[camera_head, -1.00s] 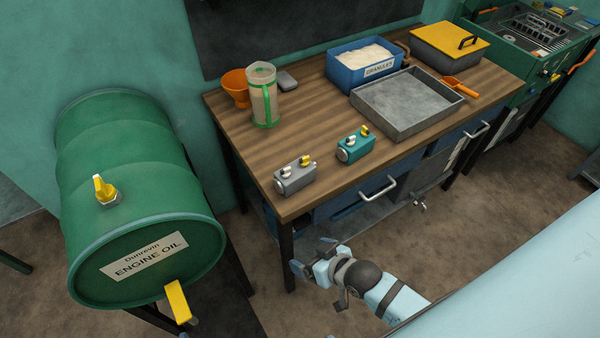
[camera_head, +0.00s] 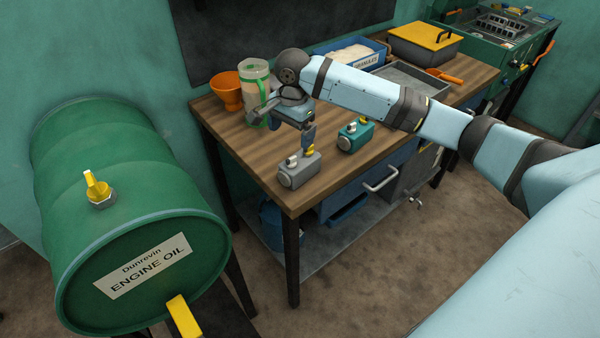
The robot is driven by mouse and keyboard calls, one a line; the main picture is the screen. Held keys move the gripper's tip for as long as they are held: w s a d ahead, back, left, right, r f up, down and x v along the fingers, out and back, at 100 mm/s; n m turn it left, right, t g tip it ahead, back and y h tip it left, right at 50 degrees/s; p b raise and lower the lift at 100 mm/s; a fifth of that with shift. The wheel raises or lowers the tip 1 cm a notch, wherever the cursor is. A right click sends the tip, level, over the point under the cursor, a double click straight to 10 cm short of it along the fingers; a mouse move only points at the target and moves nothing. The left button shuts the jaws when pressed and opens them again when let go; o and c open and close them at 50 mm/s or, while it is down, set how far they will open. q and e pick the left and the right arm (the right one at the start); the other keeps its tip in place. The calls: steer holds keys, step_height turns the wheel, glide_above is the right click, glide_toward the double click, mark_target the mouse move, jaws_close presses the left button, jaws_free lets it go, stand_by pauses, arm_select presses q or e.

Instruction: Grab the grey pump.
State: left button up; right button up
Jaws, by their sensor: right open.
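The grey pump (camera_head: 299,170) sits near the front left corner of the wooden workbench, with a yellow part and pale fittings on top. A teal pump (camera_head: 354,135) of similar shape stands to its right and a little farther back. My right gripper (camera_head: 284,126) is over the bench, just above and behind the grey pump in the picture. Its jaws are spread and empty. One finger hangs close to the pump's top; I cannot tell whether it touches. My left gripper is not in view.
An orange funnel (camera_head: 227,92) and a clear jug (camera_head: 254,82) stand behind my gripper. A grey metal tray (camera_head: 405,79), blue granules box (camera_head: 369,62) and orange scoop (camera_head: 444,76) lie to the right.

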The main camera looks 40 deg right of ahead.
mark_target(300, 159)
steer(key=shift+m, duration=0.7)
steer(key=f, duration=0.2)
steer(key=d+f, duration=0.1)
steer(key=f, duration=0.1)
steer(key=d+f, duration=0.1)
steer(key=f, duration=0.1)
steer(key=shift+w+f+b, duration=0.1)
steer(key=shift+f+b, duration=0.2)
steer(key=f, duration=0.5)
steer(key=shift+s+d, duration=0.2)
steer(key=shift+s, duration=0.05)
steer(key=c, duration=1.4)
steer(key=shift+c, duration=1.2)
steer(key=shift+r, duration=0.1)
